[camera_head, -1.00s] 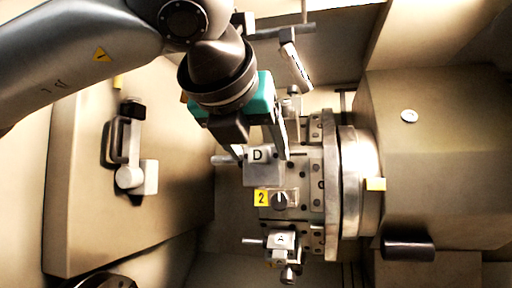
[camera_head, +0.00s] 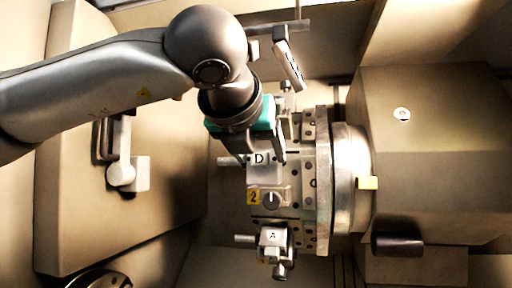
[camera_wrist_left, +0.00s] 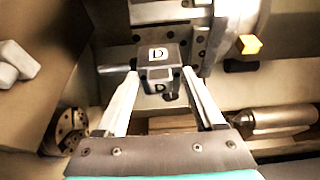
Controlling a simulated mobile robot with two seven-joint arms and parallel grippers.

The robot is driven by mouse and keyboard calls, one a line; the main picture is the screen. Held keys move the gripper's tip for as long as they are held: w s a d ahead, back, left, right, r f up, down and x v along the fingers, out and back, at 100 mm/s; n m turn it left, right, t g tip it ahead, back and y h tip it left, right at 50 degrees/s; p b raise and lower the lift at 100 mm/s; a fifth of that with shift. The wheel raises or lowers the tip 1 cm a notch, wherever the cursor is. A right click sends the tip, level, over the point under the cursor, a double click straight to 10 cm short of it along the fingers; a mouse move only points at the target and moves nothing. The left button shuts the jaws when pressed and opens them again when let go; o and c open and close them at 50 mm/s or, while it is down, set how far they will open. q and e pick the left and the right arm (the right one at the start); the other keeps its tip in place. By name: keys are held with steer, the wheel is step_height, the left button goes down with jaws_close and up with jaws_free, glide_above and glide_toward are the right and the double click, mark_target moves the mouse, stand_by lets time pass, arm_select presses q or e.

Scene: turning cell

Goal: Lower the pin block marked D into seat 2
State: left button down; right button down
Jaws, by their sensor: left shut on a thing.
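The pin block marked D (camera_head: 262,172) is a grey metal block with a white D label and a pin out of its left side. My left gripper (camera_head: 264,160) is shut on it, with a finger on either side. In the left wrist view block D (camera_wrist_left: 159,62) sits between the fingertips of the left gripper (camera_wrist_left: 160,80). Seat 2, with its yellow 2 tag (camera_head: 253,197), is on the fixture just below the block in the head view. Whether the block touches the seat is hidden. My right gripper is out of view.
A block marked A (camera_head: 273,237) sits on the fixture below seat 2. The round chuck plate (camera_head: 325,185) and large housing (camera_head: 430,150) stand close on the right. A door with a handle (camera_head: 122,150) is on the left. A bar with a nozzle (camera_head: 289,60) hangs above.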

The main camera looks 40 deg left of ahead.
mark_target(265, 172)
arm_select(q)
steer(key=shift+w+a+r+p, duration=0.1)
steer(key=shift+w+a+p, duration=0.3)
steer(key=shift+w, duration=0.35)
steer(key=shift+w+a+r+p, duration=0.1)
steer(key=shift+w+a+p, duration=0.3)
steer(key=shift+w, duration=0.3)
steer(key=shift+w+a+r+p, duration=0.1)
steer(key=shift+w+a+p, duration=0.3)
steer(key=shift+w, duration=0.35)
steer(key=shift+w+a+f+b, duration=0.1)
steer(key=shift+w+f+b, duration=0.05)
steer(key=shift+f+b, duration=1.05)
steer(key=shift+f+b, duration=0.35)
steer(key=shift+b, duration=0.5)
steer(key=shift+c, duration=0.7)
jaws_free()
steer(key=shift+o, duration=0.7)
steer(key=shift+f, duration=0.4)
steer(key=v, duration=1.5)
steer(key=shift+r+b, duration=0.25)
steer(key=shift+b, duration=0.1)
